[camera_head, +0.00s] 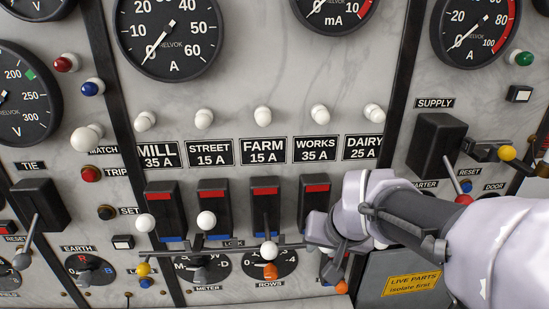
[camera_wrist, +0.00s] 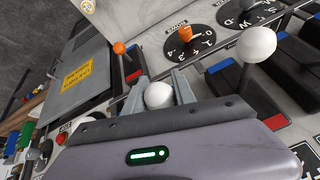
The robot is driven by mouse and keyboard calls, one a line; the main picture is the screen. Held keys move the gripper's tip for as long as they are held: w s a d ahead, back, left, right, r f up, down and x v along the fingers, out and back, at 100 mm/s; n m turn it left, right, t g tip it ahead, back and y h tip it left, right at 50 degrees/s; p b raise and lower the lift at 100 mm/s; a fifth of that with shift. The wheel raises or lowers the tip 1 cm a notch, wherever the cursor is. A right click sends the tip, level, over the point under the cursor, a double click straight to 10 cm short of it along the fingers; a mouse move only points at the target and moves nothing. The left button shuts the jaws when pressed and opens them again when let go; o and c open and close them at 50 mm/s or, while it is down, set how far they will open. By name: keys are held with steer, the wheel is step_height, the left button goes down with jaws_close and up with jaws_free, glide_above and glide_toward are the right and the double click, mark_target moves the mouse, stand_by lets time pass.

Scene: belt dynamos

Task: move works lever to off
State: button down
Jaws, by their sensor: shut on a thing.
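The WORKS switch (camera_head: 314,195) is a black block with a red band at its top, under the WORKS 35 A label (camera_head: 314,150). My gripper (camera_head: 333,252) is low in front of this switch and hides its lever in the head view. In the wrist view my gripper (camera_wrist: 160,90) is shut on a white ball knob (camera_wrist: 158,95), by its place the WORKS lever's knob. The lever's stem and exact angle are mostly hidden. The FARM lever's white knob (camera_head: 269,250) hangs low just to the left; it also shows in the wrist view (camera_wrist: 256,44).
MILL (camera_head: 145,222) and STREET (camera_head: 207,221) knobs stand further left. A white knob (camera_head: 380,243) shows just right of my gripper. An orange knob (camera_head: 341,287) is close below. The ROWS dial (camera_head: 268,264) and a LIVE PARTS box (camera_head: 375,280) are nearby.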

stand_by(0.3)
steer(key=c, duration=1.2)
jaws_free()
steer(key=shift+w+f, duration=0.1)
steer(key=shift+o, duration=0.8)
steer(key=shift+w, duration=0.2)
steer(key=shift+s, duration=0.1)
steer(key=a+p+v, duration=0.1)
steer(key=p+v, duration=0.3)
steer(key=v, duration=1.3)
steer(key=shift+d, duration=0.45)
steer(key=shift+s, duration=0.1)
